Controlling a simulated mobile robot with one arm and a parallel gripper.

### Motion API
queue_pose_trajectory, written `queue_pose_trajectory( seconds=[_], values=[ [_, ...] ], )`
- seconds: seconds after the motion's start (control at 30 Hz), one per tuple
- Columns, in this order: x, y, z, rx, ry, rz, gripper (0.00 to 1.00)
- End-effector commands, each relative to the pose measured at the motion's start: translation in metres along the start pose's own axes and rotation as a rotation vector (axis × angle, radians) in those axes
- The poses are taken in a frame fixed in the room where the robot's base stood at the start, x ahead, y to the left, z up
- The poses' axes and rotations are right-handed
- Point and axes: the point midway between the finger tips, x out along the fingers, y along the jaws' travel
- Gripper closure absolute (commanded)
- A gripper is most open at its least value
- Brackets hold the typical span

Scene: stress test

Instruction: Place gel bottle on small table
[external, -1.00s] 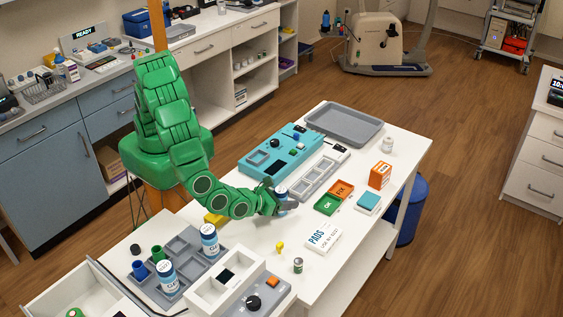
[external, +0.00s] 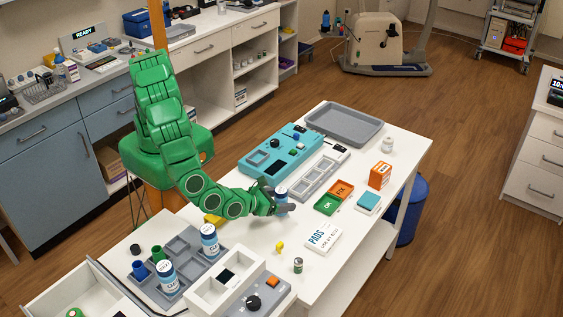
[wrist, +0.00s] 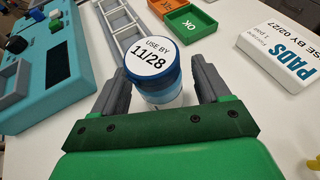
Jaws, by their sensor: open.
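A bottle with a blue cap and a white lid label reading "USE BY 11/28" (wrist: 155,58) stands upright on the white table (external: 262,245); its blue and white side shows in the external view (external: 281,196). My gripper (wrist: 160,78) is open, with one grey finger on each side of this bottle. Whether either finger touches it is unclear, and its lower part is partly hidden. In the external view my gripper (external: 280,209) is low over the table. Two similar blue-capped white bottles stand in the grey compartment tray, one at its right (external: 209,241) and one nearer (external: 167,278).
Close by are a teal device (external: 280,152), a grey slotted rack (external: 319,176), green and orange bins (external: 328,205) and a PADS box (external: 323,238). A grey tray (external: 343,138) lies at the far end. A small yellow item (external: 280,247) stands in front.

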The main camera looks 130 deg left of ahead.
Motion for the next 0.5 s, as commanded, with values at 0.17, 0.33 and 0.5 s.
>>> queue_pose_trajectory(
  seconds=[0.17, 0.33, 0.5],
  values=[
    [-0.030, -0.001, 0.000, -0.001, 0.001, -0.004, 0.24],
    [-0.056, -0.001, -0.001, 0.000, 0.002, -0.003, 0.24],
    [-0.079, 0.000, -0.001, 0.002, 0.001, -0.002, 0.24]
  ],
)
